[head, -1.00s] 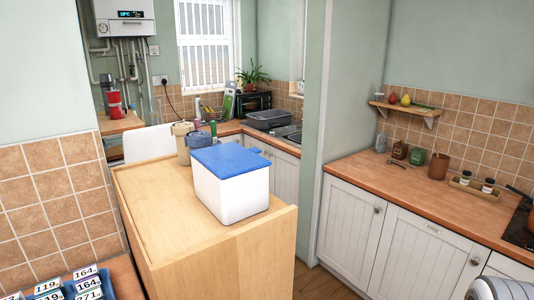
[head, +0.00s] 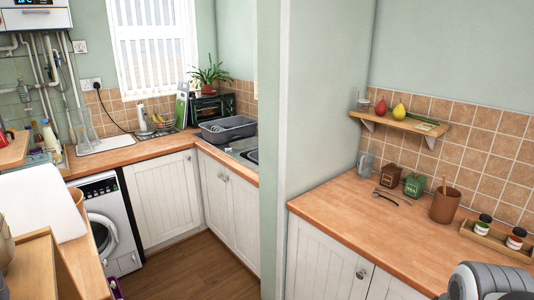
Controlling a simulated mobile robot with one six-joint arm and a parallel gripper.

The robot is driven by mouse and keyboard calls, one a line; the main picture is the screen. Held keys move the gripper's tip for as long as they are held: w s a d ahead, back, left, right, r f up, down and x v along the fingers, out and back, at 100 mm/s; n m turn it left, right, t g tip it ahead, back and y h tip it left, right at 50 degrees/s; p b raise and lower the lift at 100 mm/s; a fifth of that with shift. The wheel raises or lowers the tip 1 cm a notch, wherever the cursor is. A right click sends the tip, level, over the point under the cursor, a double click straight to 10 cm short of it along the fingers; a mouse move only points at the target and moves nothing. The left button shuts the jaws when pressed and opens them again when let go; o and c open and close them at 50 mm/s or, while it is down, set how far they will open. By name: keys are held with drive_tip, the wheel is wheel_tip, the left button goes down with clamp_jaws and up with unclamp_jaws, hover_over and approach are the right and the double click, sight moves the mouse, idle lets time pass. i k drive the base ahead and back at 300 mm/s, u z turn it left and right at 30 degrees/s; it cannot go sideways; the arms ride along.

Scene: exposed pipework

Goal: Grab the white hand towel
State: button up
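I cannot make out a white hand towel for certain in the head view. A plain white flat shape (head: 42,205) stands behind the wooden furniture at the left edge; I cannot tell whether it is cloth or a panel. A grey and white rounded part of my arm shows in the bottom right corner. My gripper's fingers are not in view.
A wooden worktop (head: 350,205) with tins, a brown pot (head: 445,207) and jars is at right. A washing machine (head: 105,220), sink with grey dish rack (head: 228,129) and white cupboards are beyond the wall end. Wooden floor (head: 195,270) is open between. Wooden furniture (head: 45,265) is at lower left.

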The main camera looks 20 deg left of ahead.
sight(32, 199)
drive_tip(key=u, duration=0.45)
drive_tip(key=i, duration=1.4)
drive_tip(key=u, duration=1.65)
drive_tip(key=i, duration=1)
drive_tip(key=u, duration=0.6)
